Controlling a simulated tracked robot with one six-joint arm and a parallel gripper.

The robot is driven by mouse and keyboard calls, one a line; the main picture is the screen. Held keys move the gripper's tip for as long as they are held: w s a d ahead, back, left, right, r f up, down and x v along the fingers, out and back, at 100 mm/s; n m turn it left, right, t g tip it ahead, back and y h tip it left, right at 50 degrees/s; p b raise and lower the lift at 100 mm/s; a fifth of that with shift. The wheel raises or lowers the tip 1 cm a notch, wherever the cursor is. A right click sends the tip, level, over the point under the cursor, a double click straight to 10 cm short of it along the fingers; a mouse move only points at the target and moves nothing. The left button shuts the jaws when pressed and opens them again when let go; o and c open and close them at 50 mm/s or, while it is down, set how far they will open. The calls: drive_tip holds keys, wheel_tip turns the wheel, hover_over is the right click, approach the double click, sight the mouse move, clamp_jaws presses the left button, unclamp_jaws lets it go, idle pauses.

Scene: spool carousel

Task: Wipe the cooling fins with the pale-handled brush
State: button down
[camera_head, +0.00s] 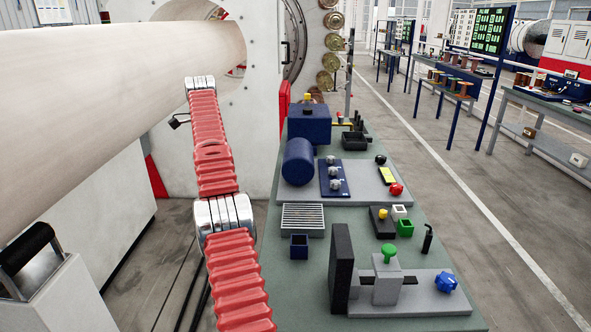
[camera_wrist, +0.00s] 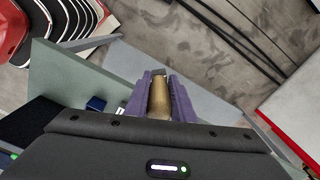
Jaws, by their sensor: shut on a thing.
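In the wrist view my gripper (camera_wrist: 160,97) has its purple fingers shut on a tan, rounded handle (camera_wrist: 159,98), which looks like that of the pale-handled brush. A small dark end shows beyond the fingertips; bristles cannot be made out. The gripper points past the bench edge toward the floor. In the head view a pale ribbed plate with dark slots, which looks like the cooling fins (camera_head: 302,217), lies flat on the green bench (camera_head: 330,222). My gripper and the brush cannot be made out in the head view.
A small blue open box (camera_head: 299,246) stands just in front of the fins. A blue cylinder (camera_head: 298,161) is behind them. A dark upright plate and clamp (camera_head: 387,277) fill the bench front. A large pale roll (camera_head: 110,85) is at the left, beyond my red arm.

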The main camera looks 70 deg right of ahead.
drive_tip(key=shift+s+d, duration=0.45)
drive_tip(key=shift+d, duration=0.05)
drive_tip(key=shift+s+d+m, duration=0.5)
drive_tip(key=shift+s+d, duration=0.05)
drive_tip(key=shift+s, duration=0.05)
drive_tip(key=shift+s+d, duration=0.25)
drive_tip(key=shift+d, duration=0.05)
drive_tip(key=shift+s+d+m, duration=0.2)
drive_tip(key=shift+d+m, duration=0.05)
drive_tip(key=shift+m, duration=0.05)
